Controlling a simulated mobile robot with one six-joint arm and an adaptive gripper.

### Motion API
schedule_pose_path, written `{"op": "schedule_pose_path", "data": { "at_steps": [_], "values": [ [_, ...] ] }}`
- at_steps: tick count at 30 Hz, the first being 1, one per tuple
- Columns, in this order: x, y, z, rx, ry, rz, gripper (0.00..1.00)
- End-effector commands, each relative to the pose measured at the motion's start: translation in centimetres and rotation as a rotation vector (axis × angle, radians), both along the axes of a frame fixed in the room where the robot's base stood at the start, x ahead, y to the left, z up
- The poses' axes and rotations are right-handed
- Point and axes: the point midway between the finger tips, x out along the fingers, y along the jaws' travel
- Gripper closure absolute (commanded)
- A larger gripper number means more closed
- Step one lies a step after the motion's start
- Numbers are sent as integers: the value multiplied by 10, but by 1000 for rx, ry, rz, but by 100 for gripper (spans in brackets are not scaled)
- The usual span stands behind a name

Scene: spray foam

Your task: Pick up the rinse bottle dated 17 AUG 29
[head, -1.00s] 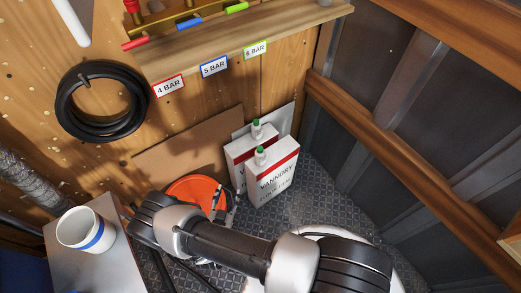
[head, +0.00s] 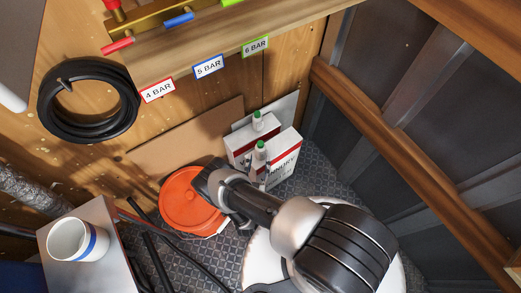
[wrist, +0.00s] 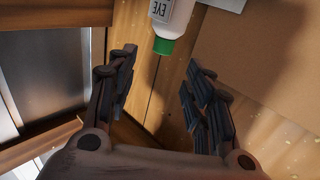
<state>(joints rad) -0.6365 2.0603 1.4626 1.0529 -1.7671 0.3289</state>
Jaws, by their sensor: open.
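Two small white bottles with green caps, a rear one (head: 258,123) and a front one (head: 261,153), show at the white boxes in the head view. No date is readable on either. In the wrist view one white bottle (wrist: 176,14) with a green cap appears upside down at the top edge, its label partly reading "EYE". I cannot tell which of the two it is. My gripper (wrist: 162,72) is open and empty, with the cap beyond and between its fingertips. In the head view my wrist covers part of the front box, and the fingertips are hard to make out.
Two white boxes with red bands, one front (head: 285,158) and one rear (head: 238,148), stand by the wooden wall. An orange round object (head: 182,203) lies left of my wrist. A white mug (head: 78,240) stands on a metal surface at lower left. A shelf (head: 240,50) overhangs above.

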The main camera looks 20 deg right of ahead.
Motion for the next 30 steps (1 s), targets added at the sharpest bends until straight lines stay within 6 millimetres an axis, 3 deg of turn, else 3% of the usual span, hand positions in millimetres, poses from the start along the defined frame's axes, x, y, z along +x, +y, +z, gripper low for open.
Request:
{"op": "schedule_pose_path", "data": {
  "at_steps": [4, 12, 21, 30],
  "values": [
    [23, -11, 1, 2, -2, -6, 53],
    [42, -17, -1, 1, -2, -1, 53],
    [81, -31, -5, 1, 0, -3, 53],
    [86, -32, -3, 0, 0, 1, 53]
  ]
}}
